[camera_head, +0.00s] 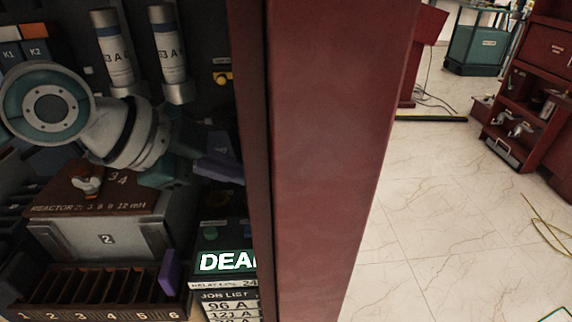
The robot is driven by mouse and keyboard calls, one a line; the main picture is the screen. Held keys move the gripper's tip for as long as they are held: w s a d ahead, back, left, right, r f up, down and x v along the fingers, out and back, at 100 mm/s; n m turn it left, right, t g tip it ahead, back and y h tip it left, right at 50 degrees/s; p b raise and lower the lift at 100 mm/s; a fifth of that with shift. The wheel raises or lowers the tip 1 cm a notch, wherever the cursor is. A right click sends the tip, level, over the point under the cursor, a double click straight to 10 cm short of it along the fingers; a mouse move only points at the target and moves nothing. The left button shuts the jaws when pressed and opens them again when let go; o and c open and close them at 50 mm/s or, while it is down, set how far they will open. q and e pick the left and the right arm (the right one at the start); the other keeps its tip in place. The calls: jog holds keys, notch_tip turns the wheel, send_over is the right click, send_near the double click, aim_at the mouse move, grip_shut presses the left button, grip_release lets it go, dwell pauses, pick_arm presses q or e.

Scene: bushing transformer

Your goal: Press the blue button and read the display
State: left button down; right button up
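The lit display (226,262) shows white letters "DEA" on green; the rest is hidden behind the dark red panel. Above it are a dim green round spot (210,233) and a dark shape that I cannot identify. I cannot make out a blue button. My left arm comes in from the left, and its wrist ends in teal parts near a purple piece (215,165), apparently part of my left gripper, above and left of the display. Its fingertips are not clear, so I cannot tell open from shut. My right gripper is not in view.
The tall dark red panel (335,150) stands close, right of the display. Left are a grey reactor box (100,240), a numbered slot rack (90,296), a purple upright piece (171,272) and two labelled cylinders (168,50). A job list (230,297) is below the display. Floor is open at right.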

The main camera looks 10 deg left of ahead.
pick_arm(q)
jog(key=b, duration=0.6)
send_near(257, 223)
jog(key=w+d+f, duration=0.2)
jog(key=w, duration=0.1)
jog(key=shift+w+d+f, duration=0.1)
jog(key=shift+w+d, duration=0.15)
jog(key=shift+d, duration=0.15)
jog(key=shift+f+b, duration=0.3)
dwell(0.7)
jog(key=shift+f+b, duration=0.3)
jog(key=shift+f, duration=0.1)
jog(key=shift+f+b, duration=0.4)
jog(key=shift+f, duration=0.05)
dwell(0.5)
jog(key=shift+r, duration=0.15)
jog(key=shift+r+p, duration=0.75)
jog(key=shift+p, duration=0.1)
